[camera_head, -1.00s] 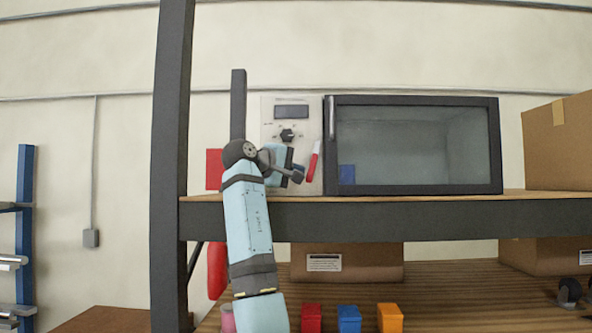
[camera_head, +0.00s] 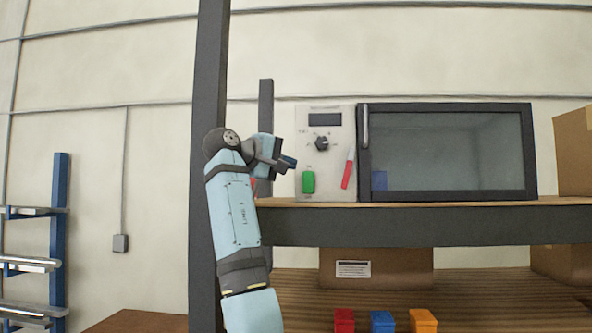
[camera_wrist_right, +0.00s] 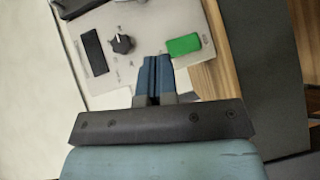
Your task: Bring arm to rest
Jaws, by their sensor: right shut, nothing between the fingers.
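My right arm rises in the head view, and its gripper (camera_head: 290,162) is just left of the oven's control panel (camera_head: 325,177), apart from it as far as I can tell. In the right wrist view the two fingers (camera_wrist_right: 154,75) are closed together and empty. They point toward the panel, with a green button (camera_wrist_right: 183,45) to their right and a dark knob (camera_wrist_right: 122,44) to their left. My left gripper is not in view.
The oven door (camera_head: 447,152) is shut. A red-and-white handle (camera_head: 348,168) is on the panel. A dark post (camera_head: 208,100) stands left of my arm. Red (camera_head: 344,320), blue (camera_head: 382,321) and orange (camera_head: 422,320) blocks sit on the lower shelf. A cardboard box (camera_head: 375,268) stands behind them.

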